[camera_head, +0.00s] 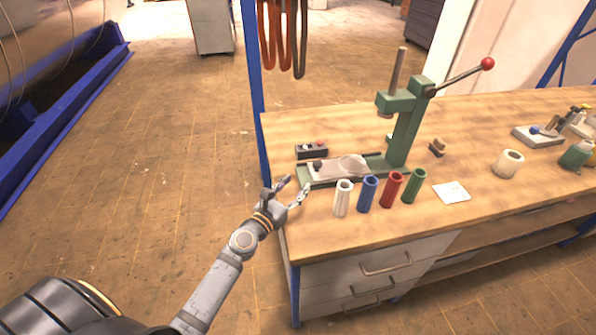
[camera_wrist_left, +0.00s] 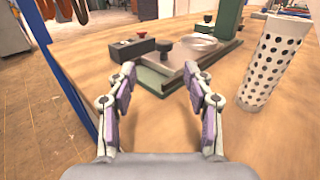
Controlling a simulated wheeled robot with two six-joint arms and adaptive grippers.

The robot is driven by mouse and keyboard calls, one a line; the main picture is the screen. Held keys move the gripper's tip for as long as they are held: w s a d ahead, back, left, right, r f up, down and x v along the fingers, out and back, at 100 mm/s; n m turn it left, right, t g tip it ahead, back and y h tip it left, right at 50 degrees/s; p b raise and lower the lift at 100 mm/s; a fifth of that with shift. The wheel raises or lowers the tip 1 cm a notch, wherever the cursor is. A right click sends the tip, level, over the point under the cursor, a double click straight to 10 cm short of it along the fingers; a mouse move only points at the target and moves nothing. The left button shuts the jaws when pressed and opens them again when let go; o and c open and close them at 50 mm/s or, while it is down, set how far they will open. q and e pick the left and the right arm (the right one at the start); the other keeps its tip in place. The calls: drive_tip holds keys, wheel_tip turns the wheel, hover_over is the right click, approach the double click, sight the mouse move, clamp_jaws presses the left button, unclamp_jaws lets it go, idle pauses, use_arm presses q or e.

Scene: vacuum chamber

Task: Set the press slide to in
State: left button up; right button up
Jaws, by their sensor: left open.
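The green arbor press (camera_head: 407,118) stands on the wooden bench, with a red-knobbed lever raised to the right. Its press slide (camera_head: 335,168) is a grey plate on the green base, with a dark knob (camera_head: 317,163) at its left end and a round recess near the column. In the left wrist view the slide (camera_wrist_left: 190,62) and its dark knob (camera_wrist_left: 164,44) lie ahead, beyond my fingertips. My left gripper (camera_head: 297,188) is open and empty at the bench's left edge, just short of the base's near left end. My right gripper is not in view.
White (camera_head: 343,198), blue (camera_head: 367,194), red (camera_head: 391,189) and green (camera_head: 414,186) cylinders stand in front of the press. The perforated white one (camera_wrist_left: 272,65) is right of my gripper. A small control box (camera_head: 311,151) with a red button sits behind the slide. A blue post (camera_head: 252,85) rises at the bench's left edge.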

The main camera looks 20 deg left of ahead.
sight(316, 166)
use_arm(q)
drive_tip(key=w, duration=0.1)
drive_tip(key=w+d, duration=0.1)
drive_tip(key=w, duration=0.1)
drive_tip(key=shift+w+d+r, duration=0.15)
drive_tip(key=shift+d+r, duration=0.05)
drive_tip(key=shift+d, duration=0.2)
drive_tip(key=w, duration=0.4)
drive_tip(key=w+d, duration=0.1)
drive_tip(key=w, duration=0.2)
drive_tip(key=shift+f, duration=0.2)
drive_tip(key=shift+w, duration=0.2)
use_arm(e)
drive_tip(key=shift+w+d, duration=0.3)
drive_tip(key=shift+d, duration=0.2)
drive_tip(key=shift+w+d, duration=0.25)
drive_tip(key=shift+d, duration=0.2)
use_arm(q)
clamp_jaws()
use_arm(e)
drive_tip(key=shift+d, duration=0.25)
